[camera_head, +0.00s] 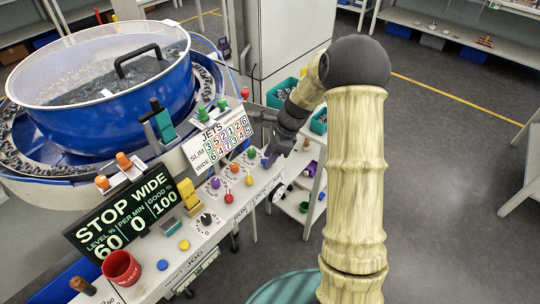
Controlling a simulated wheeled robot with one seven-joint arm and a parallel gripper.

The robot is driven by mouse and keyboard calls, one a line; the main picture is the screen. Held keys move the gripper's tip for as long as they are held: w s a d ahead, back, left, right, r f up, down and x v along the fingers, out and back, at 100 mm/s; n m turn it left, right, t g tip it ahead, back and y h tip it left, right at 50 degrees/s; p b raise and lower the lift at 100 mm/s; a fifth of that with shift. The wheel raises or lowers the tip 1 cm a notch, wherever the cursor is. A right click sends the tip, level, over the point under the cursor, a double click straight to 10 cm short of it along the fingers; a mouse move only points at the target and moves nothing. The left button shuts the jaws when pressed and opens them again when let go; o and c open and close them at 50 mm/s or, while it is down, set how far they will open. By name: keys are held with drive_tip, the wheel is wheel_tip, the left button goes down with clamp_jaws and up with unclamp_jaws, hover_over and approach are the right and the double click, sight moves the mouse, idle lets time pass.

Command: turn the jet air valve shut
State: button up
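My gripper (272,154) is dark and sits at the far right end of the white control panel (197,247), beside the dial knobs. Its fingers are small and partly hidden by the wrist, so I cannot tell whether they are open or touching anything. A small purple-blue part (267,161) shows right at the fingertips. No label that I can read names the jet air valve, so I cannot tell which control it is. The dials near my gripper carry a green knob (251,153), an orange knob (235,168) and a purple knob (215,183).
A blue bowl feeder (150,110) stands at the left. A JETS number board (219,140) and a STOP WIDE display (125,212) stand on the panel. A red mug (121,268) is at the near left. A shelf cart with teal bins (283,93) stands behind my arm. Open floor lies right.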

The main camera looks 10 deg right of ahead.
drive_tip(key=shift+f, duration=0.1)
drive_tip(key=shift+w, duration=0.1)
clamp_jaws()
